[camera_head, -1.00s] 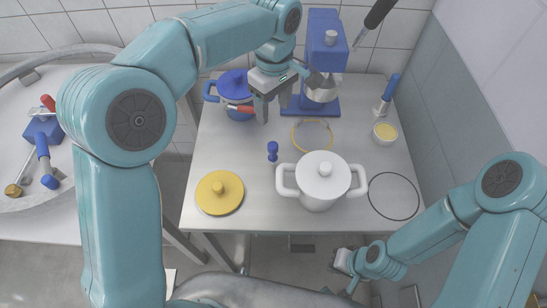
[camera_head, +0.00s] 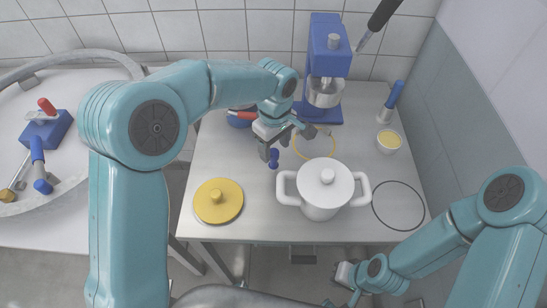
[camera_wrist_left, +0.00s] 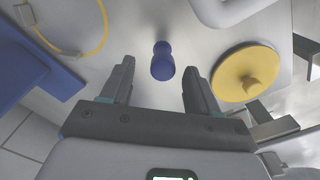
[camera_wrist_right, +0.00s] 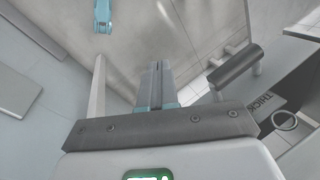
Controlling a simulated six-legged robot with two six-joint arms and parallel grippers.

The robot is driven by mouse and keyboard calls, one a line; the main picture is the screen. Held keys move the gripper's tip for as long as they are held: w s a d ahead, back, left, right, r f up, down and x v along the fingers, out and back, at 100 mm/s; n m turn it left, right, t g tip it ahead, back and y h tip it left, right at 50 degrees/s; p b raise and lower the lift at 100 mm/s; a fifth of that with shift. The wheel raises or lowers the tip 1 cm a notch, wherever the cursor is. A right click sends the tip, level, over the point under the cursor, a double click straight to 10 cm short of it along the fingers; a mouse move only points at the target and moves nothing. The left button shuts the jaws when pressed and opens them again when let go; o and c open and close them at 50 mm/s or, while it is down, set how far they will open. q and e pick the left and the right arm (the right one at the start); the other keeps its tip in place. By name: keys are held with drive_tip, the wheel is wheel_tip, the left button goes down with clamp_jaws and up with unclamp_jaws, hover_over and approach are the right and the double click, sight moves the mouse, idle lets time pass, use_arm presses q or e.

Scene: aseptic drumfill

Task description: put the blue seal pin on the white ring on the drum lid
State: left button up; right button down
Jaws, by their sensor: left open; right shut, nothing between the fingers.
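The blue seal pin (camera_head: 274,158) stands upright on the steel table, left of a white lidded pot (camera_head: 321,205). In the left wrist view the pin (camera_wrist_left: 162,62) shows between and just ahead of the fingertips. My left gripper (camera_head: 284,146) is open and empty above and behind the pin; it also shows in the left wrist view (camera_wrist_left: 159,70).
A yellow lid (camera_head: 218,201) lies at the table's front left. A blue pot (camera_head: 238,119), partly hidden by my left arm, and a blue mixer (camera_head: 329,62) stand behind.

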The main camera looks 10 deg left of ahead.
use_arm(q)
wheel_tip(320, 180, down, 5)
drive_tip(key=shift+s+a+f+p, duration=0.1)
drive_tip(key=shift+s+p, duration=0.05)
drive_tip(key=shift+p, duration=0.2)
clamp_jaws()
wheel_tip(320, 180, up, 20)
drive_tip(key=s+a+f+m, duration=0.2)
drive_tip(key=a+f+m, duration=0.2)
drive_tip(key=f, duration=0.3)
drive_tip(key=s+a+f+m, duration=0.3)
drive_tip(key=a+f+m, duration=0.2)
drive_tip(key=f+m, duration=0.2)
idle(0.3)
